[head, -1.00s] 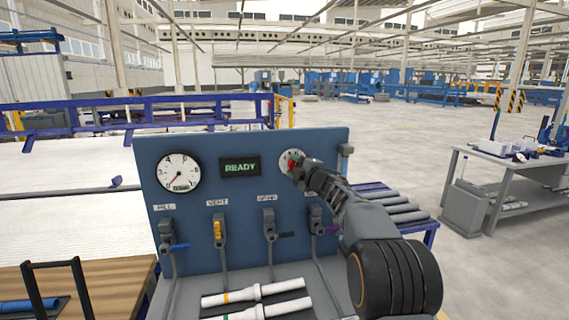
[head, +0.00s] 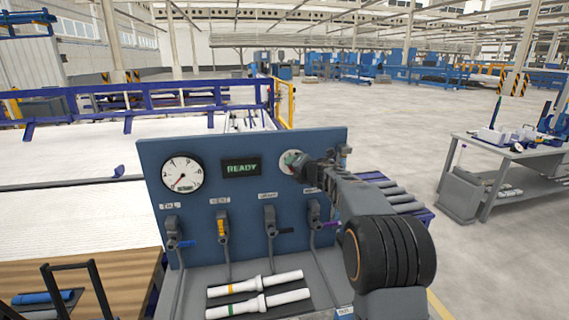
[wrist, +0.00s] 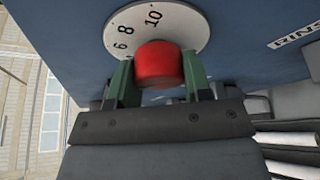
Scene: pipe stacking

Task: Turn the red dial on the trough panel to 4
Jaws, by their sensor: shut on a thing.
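The red dial (wrist: 160,64) is in the wrist view, in front of a white round scale (wrist: 193,28) on the blue panel. The numbers 6, 8 and 10 show on the scale; the rest is hidden, and I cannot tell where the dial points. My gripper (wrist: 158,78) has its green fingers on either side of the dial, shut on it. In the head view the white scale (head: 287,164) shows at the panel's upper right, and my gripper (head: 296,162) covers the dial there.
The blue panel (head: 205,205) carries a gauge (head: 182,173), a READY display (head: 241,168) and several valves with levers below. Two white pipes (head: 255,284) lie on the trough in front.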

